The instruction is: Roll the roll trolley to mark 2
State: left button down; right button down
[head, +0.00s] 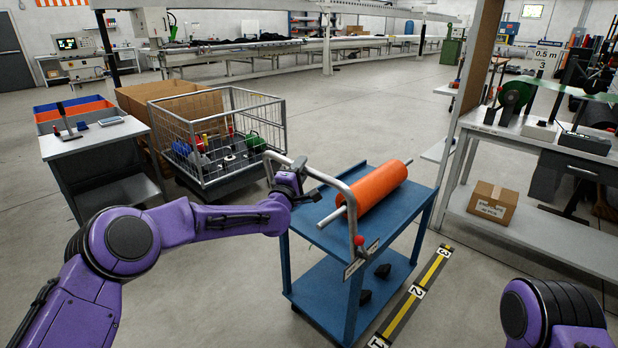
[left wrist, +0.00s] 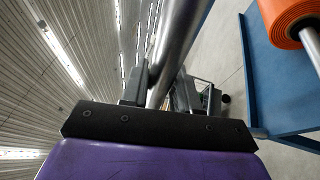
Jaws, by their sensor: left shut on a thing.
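The roll trolley (head: 325,275) is a blue two-shelf cart with an orange roll (head: 372,188) on a metal rod on its top shelf. The roll also shows in the left wrist view (left wrist: 285,15). My left gripper (head: 291,178) is shut on the trolley's grey tubular handle (head: 335,181), near its left end; the bar (left wrist: 172,50) runs between the fingers in the left wrist view. A yellow and black floor strip runs along the trolley's right side, with mark 1 (head: 377,342), mark 2 (head: 417,291) and mark 3 (head: 444,252). My right gripper is out of view.
A wire cage cart (head: 215,175) stands left of the trolley, near a side table (head: 90,140). A workbench (head: 540,143) with a cardboard box (head: 493,204) on its lower shelf stands right of the strip. The floor behind the trolley is clear.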

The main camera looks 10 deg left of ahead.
pick_arm(q)
jog(key=shift+w, duration=0.2)
jog(key=shift+d, duration=0.1)
jog(key=c, duration=0.9)
grip_release()
jog(key=b+v, duration=0.1)
jog(key=v, duration=0.9)
jog(key=shift+s+f, duration=0.2)
jog(key=shift+s, duration=0.05)
